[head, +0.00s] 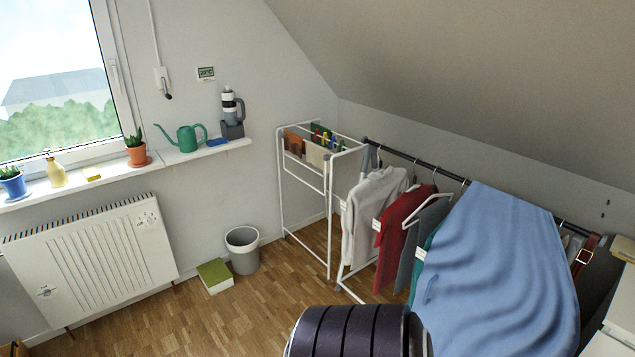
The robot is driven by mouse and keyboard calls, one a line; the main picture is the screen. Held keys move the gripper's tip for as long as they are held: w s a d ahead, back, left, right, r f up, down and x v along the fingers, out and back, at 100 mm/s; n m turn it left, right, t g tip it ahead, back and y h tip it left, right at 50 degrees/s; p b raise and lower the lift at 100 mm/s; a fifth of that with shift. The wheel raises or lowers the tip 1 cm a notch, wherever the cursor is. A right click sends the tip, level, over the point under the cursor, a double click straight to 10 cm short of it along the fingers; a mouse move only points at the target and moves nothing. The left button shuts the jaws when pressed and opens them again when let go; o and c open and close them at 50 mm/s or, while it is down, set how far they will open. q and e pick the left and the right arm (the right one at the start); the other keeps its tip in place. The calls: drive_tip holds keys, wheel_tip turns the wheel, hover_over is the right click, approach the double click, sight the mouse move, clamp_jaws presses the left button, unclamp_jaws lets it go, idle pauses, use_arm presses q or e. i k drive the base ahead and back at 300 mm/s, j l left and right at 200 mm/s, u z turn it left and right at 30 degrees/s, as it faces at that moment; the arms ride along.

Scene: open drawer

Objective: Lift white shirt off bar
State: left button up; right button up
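A white, slightly greyish shirt (368,215) hangs on a hanger at the left end of the dark bar (405,156). Its front faces left and it hangs free of the floor. A red shirt (401,215) hangs close to its right. A large blue cloth (500,260) drapes over the right part of the bar and hides much of what hangs there. Neither of my grippers can be made out in the head view.
A white drying rack (329,205) with small cloths and pegs stands left of the white shirt. A grey bin (242,250) and a green-topped box (214,275) stand on the floor. A dark ribbed cylinder (350,332) fills the bottom middle. Open wooden floor lies left of it.

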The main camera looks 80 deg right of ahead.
sight(366, 201)
drive_tip(key=z, duration=2.9)
drive_tip(key=i+j+z, duration=0.1)
drive_tip(key=z, duration=0.45)
drive_tip(key=i+j+z, duration=0.3)
drive_tip(key=i+j, duration=0.15)
drive_tip(key=j, duration=0.2)
drive_tip(key=i+j+z, duration=0.15)
drive_tip(key=j, duration=0.2)
drive_tip(key=i+j+z, duration=0.3)
drive_tip(key=j, duration=0.45)
drive_tip(key=i+j, duration=0.15)
drive_tip(key=j, duration=0.25)
drive_tip(key=i+j, duration=0.2)
drive_tip(key=j, duration=0.15)
drive_tip(key=i+j, duration=0.15)
drive_tip(key=j, duration=0.25)
drive_tip(key=i+j, duration=0.2)
drive_tip(key=j, duration=0.15)
drive_tip(key=i+j, duration=0.15)
drive_tip(key=j, duration=0.25)
drive_tip(key=i+j+u, duration=0.1)
drive_tip(key=j, duration=0.25)
drive_tip(key=i, duration=0.1)
